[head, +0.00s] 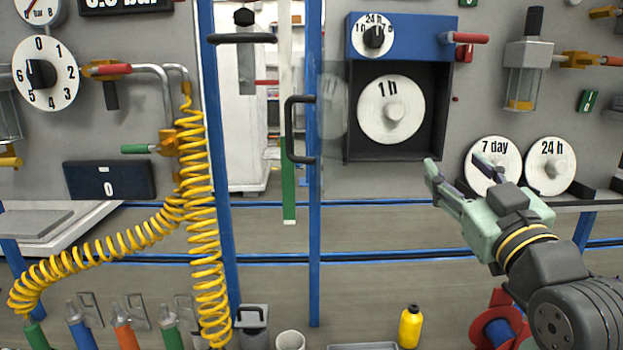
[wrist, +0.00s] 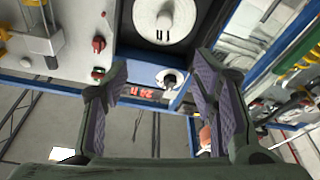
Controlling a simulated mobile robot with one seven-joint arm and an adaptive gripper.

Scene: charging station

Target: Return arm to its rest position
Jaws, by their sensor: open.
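My gripper (head: 452,166) is at the right of the head view, in front of the grey panel, with my arm reaching in from the lower right. Its fingers point up and left. They are apart, and nothing is held between them. In the wrist view my gripper (wrist: 163,68) shows two spread fingers with bare space between. Beyond them the "1 h" dial (wrist: 165,18) and a small dial on a blue panel (wrist: 170,78) appear upside down. The "1 h" dial (head: 391,109) sits in a dark recess left of the gripper in the head view.
A "7 day" dial (head: 492,158) and a "24 h" dial (head: 551,160) stand close behind my gripper. A clear door with a black handle (head: 291,130) is left of the recess. A coiled yellow hose (head: 200,190) hangs left. A yellow bottle (head: 411,327) stands below.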

